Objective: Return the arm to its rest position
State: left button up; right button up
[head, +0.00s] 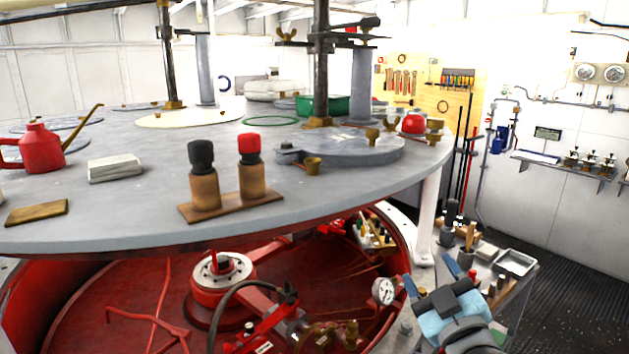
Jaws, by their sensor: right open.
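My right gripper (431,272) shows at the lower right, with my right arm coming in from the bottom edge. Its two blue-grey fingers stand apart, and nothing shows between them. It appears beside the outer rim of the red well, to the right of a round pressure gauge (384,291) and in front of a grey side bench (520,285). My left gripper and left arm are not in view.
A large grey round deck (330,190) fills the middle. It carries a red oil can (41,149), a wooden stand with black-topped and red-topped handles (232,205), and a grey block (115,168). A white post (427,215) stands near my right gripper. Dark floor (580,300) is open at right.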

jog(key=s+d+f+m+g+h, duration=0.2)
jog(key=s+f+g, duration=0.1)
jog(key=f, duration=0.3)
jog(key=s+d+f+m+g+h, duration=0.1)
jog(key=s+d+f+m+g, duration=0.15)
jog(key=f, duration=0.45)
jog(key=s+d+f+m+g, duration=0.1)
jog(key=s+d+f+g, duration=0.1)
jog(key=s+f+g, duration=0.75)
jog(key=s+d+f+m+g, duration=0.15)
jog(key=s+f, duration=0.45)
jog(key=s, duration=0.8)
jog(key=w+a+f+n+t+y+p, duration=0.1)
jog(key=w+a+f+t+y+p, duration=0.1)
jog(key=w+a+f+t+p, duration=0.3)
notch_tip(320, 180, down, 3)
jog(key=shift+w+a+r+t+y+p, duration=0.15)
jog(key=shift+w+a+t+y+p, duration=0.2)
jog(key=shift+a+t+p, duration=0.5)
jog(key=shift+a, duration=0.15)
jog(key=shift+w, duration=0.1)
